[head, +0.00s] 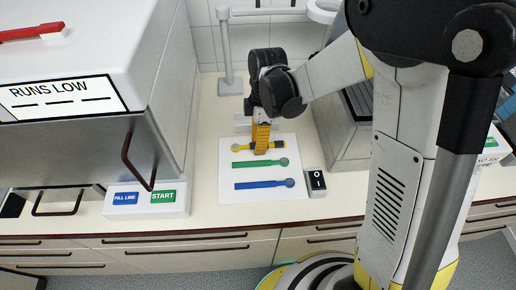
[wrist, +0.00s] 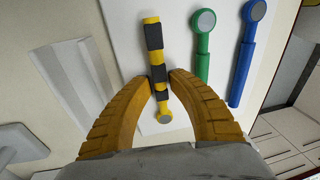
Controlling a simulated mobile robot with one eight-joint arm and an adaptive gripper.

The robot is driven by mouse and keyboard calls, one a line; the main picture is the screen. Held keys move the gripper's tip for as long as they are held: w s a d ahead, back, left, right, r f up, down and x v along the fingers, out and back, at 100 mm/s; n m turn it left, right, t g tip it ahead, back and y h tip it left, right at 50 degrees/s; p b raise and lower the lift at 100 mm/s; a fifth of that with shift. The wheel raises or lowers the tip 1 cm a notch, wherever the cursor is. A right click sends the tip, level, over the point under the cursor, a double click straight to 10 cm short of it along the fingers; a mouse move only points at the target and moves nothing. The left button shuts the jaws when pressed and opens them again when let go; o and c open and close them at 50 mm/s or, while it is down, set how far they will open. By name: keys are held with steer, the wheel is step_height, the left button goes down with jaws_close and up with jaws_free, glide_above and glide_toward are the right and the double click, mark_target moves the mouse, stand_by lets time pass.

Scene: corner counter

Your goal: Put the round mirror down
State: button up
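A yellow tool with black bands and a small round mirror head (wrist: 165,117) lies on or just above a white sheet (head: 238,188). In the head view the tool (head: 244,147) is the topmost of three, its head to the left. My gripper (wrist: 161,78) has its two yellow fingers on either side of the tool's dark section, tips against it. In the head view my gripper (head: 261,150) points down and hides the tool's middle. A green tool (head: 255,163) and a blue tool (head: 258,185) lie below it, round heads to the right.
A white box with FILL LINE and START labels (head: 148,199) sits at left. A large grey-and-white machine (head: 75,150) is on the left. A grey unit stands behind my arm at right. Bare counter lies left of the sheet.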

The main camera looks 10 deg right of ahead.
jaws_close()
steer(key=shift+r, duration=0.2)
step_height(320, 180, up, 10)
steer(key=p, duration=0.4)
steer(key=shift+f, duration=0.25)
steer(key=shift+d+r, duration=0.15)
